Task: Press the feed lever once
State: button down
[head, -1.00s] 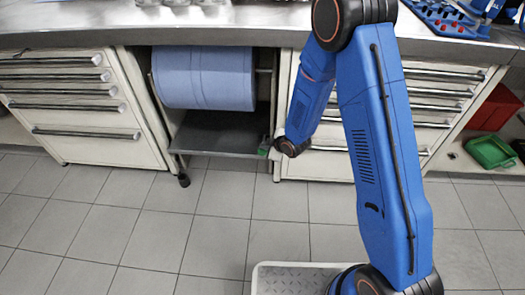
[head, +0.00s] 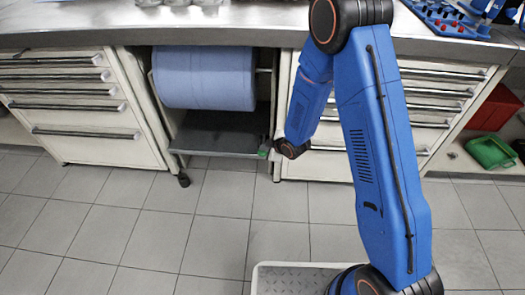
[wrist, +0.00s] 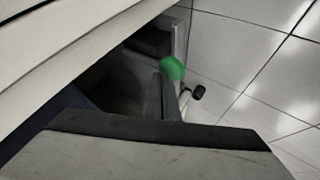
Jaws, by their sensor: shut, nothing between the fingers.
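The feed lever ends in a round green knob (wrist: 172,68), which is above the middle of the wrist view on a dark arm. In the head view the green knob (head: 264,152) is small, at the right front of the open bay under the bench. My gripper (wrist: 160,132) is shut and empty and fills the bottom of the wrist view. In the head view it is small and mostly hidden by my wrist, close to the right of the knob. In the wrist view the knob shows beyond the fingers. I cannot tell whether they touch.
A large blue paper roll (head: 204,78) hangs in the bay above a dark shelf (head: 215,136). Drawer cabinets (head: 80,110) stand on both sides under the steel bench top (head: 200,30). Red (head: 493,108) and green (head: 490,152) bins are at the right.

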jog(key=shift+f, duration=1.15)
dwell(1.2)
jog(key=shift+r, duration=0.2)
dwell(0.4)
jog(key=shift+r, duration=1.8)
notch_tip(320, 180, up, 5)
dwell(0.6)
